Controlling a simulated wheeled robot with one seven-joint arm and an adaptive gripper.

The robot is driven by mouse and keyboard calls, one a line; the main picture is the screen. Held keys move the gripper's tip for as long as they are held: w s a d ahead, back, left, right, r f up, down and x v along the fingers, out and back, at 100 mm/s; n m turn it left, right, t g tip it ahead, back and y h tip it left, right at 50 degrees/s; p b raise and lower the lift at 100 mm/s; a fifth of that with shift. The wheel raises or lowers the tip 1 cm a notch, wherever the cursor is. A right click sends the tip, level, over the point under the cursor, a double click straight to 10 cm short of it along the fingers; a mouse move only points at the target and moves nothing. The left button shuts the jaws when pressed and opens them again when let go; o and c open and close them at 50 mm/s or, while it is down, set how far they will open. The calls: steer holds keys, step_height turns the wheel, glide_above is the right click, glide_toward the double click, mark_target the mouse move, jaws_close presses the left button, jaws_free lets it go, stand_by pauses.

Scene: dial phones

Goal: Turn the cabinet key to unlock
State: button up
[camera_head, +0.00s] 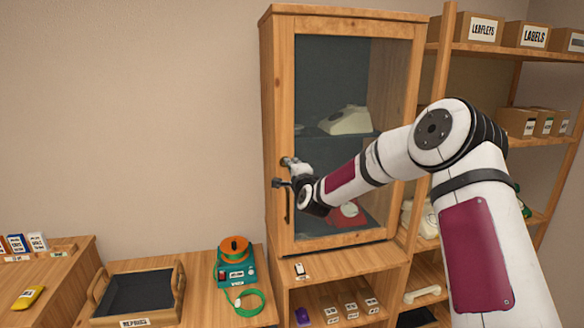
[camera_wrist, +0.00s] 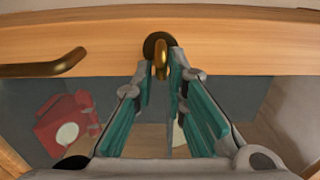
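The wooden cabinet (camera_head: 279,100) has a glass door and stands on a wooden base unit. In the wrist view a brass key (camera_wrist: 160,58) sits in a round dark lock plate on the door's wooden frame (camera_wrist: 240,45). My gripper (camera_wrist: 163,80) is at the key, with one teal-padded finger on each side. The fingers look spread, with a small gap beside the key; firm contact does not show. In the head view my gripper (camera_head: 291,172) is at the door's left frame, where it covers most of the lock.
A dark door handle (camera_head: 287,205) is below the lock; it also shows in the wrist view (camera_wrist: 45,68). Behind the glass are a cream phone (camera_head: 346,120) and a red phone (camera_head: 347,214). A tray (camera_head: 140,290) and a teal device (camera_head: 236,265) stand to the left.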

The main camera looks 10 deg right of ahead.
steer(key=shift+o, duration=0.5)
steer(key=s, duration=1.2)
